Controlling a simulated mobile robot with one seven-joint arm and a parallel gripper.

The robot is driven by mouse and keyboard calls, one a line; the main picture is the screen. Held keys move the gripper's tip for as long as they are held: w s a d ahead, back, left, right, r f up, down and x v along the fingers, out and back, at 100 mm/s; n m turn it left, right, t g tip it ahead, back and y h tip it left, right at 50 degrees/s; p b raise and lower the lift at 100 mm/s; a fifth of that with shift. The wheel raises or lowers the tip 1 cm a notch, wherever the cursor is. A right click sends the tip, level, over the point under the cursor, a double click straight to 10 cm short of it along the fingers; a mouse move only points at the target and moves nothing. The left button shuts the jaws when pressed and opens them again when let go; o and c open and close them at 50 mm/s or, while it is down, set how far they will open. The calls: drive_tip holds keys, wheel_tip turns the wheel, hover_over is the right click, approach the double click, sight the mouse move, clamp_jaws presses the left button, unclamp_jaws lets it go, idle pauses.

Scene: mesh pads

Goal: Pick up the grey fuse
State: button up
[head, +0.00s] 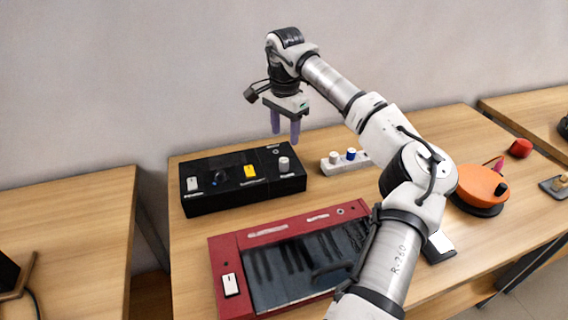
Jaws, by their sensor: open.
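My gripper (285,133) points down above the back edge of the wooden table, with its two purple fingers apart and nothing between them. Below it is a black box (235,199) with a pale grey cylinder (284,164) upright near its right end. To the right, a white strip (333,169) carries a pale grey cylinder (335,158) and a blue-marked one (351,154). I cannot tell which of the grey cylinders is the fuse. My arm covers the strip's right end.
A red panel (228,249) with a dark glossy face lies in front. An orange round device (478,187) and a red object (520,148) are at right.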

sight(284, 160)
wheel_tip(284, 160, down, 9)
drive_tip(key=p, duration=0.3)
drive_tip(key=shift+w+a, duration=0.15)
clamp_jaws()
idle(0.3)
wheel_tip(284, 160, up, 22)
drive_tip(key=b, duration=0.2)
drive_tip(key=shift+f, duration=0.25)
